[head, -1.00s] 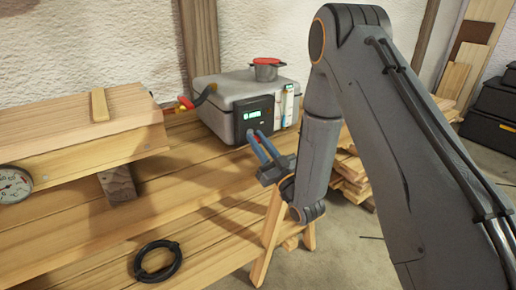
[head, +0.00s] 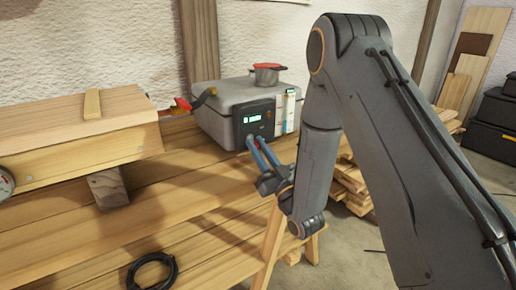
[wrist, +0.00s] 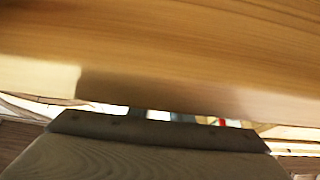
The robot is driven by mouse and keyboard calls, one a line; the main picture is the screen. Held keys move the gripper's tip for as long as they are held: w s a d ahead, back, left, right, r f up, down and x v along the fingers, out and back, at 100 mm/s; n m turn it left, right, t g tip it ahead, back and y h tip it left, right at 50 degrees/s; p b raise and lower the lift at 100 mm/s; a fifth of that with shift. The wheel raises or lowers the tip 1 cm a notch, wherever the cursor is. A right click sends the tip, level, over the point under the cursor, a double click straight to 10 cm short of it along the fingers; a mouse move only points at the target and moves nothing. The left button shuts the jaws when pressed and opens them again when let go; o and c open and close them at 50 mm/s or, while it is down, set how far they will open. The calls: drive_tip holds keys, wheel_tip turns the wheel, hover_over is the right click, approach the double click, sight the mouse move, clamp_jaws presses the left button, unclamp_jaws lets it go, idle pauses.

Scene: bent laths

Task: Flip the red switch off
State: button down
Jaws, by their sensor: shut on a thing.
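The grey box (head: 222,92) stands on the wooden bench with a dark front panel (head: 243,128) and a lit green display (head: 252,119). My gripper (head: 255,139) has two blue fingers, seen from behind, whose tips reach the lower part of this panel. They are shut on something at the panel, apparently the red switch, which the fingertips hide. I cannot see the switch itself or its position. In the wrist view, close wood grain fills the top and a dark tapered shape fills the bottom, so the fingertips are not clear there.
A red-lidded pot (head: 267,75) sits on the box. A red and yellow item (head: 183,104) lies left of it. Stacked planks (head: 355,185) stand behind my arm.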

sight(259, 149)
drive_tip(key=c, duration=1.6)
unclamp_jaws()
drive_tip(key=shift+d+f+b, duration=0.1)
drive_tip(key=shift+f+b, duration=0.1)
drive_tip(key=shift+b, duration=0.45)
drive_tip(key=shift+s+d+f+b, duration=0.15)
drive_tip(key=shift+s+f+b, duration=0.1)
drive_tip(key=shift+b, duration=0.7)
drive_tip(key=b+v, duration=0.2)
drive_tip(key=b, duration=0.2)
drive_tip(key=shift+b, duration=0.35)
drive_tip(key=b+v, duration=0.4)
drive_tip(key=b, duration=0.3)
drive_tip(key=shift+s+d, duration=0.2)
drive_tip(key=shift+s, duration=0.2)
drive_tip(key=shift+s, duration=0.1)
